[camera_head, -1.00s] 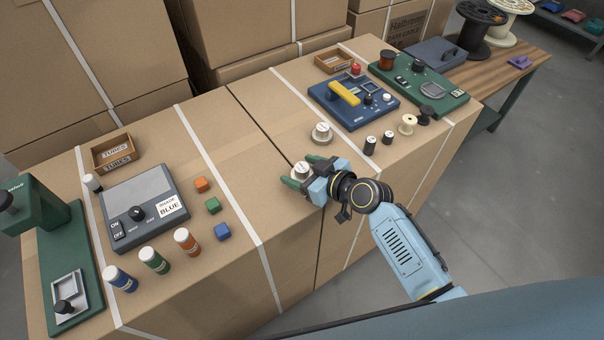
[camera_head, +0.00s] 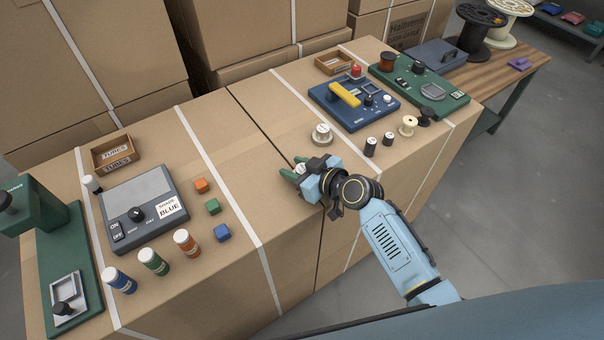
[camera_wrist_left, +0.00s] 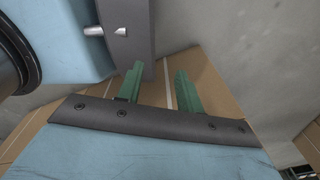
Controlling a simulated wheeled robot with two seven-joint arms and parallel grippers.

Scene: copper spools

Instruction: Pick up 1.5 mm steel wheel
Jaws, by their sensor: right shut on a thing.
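A small steel wheel (camera_head: 300,168) with a pale labelled top sits between the green fingers of my right gripper (camera_head: 294,174) in the head view, partly hidden by them. My right gripper is shut on it, at or just above the cardboard top near the middle seam; the exact height cannot be told. A similar steel wheel (camera_head: 321,134) stands upright on the cardboard just behind it. The size labels are too small to read. My left gripper (camera_wrist_left: 159,73) shows only in the left wrist view, its two green fingers apart with nothing between them.
A blue device with a yellow bar (camera_head: 352,104) and several small spools (camera_head: 388,138) stand to the right. A grey switch box (camera_head: 143,208), coloured cubes (camera_head: 213,206) and capped bottles (camera_head: 154,261) stand to the left. The cardboard surface (camera_head: 255,160) left of the right gripper is largely clear.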

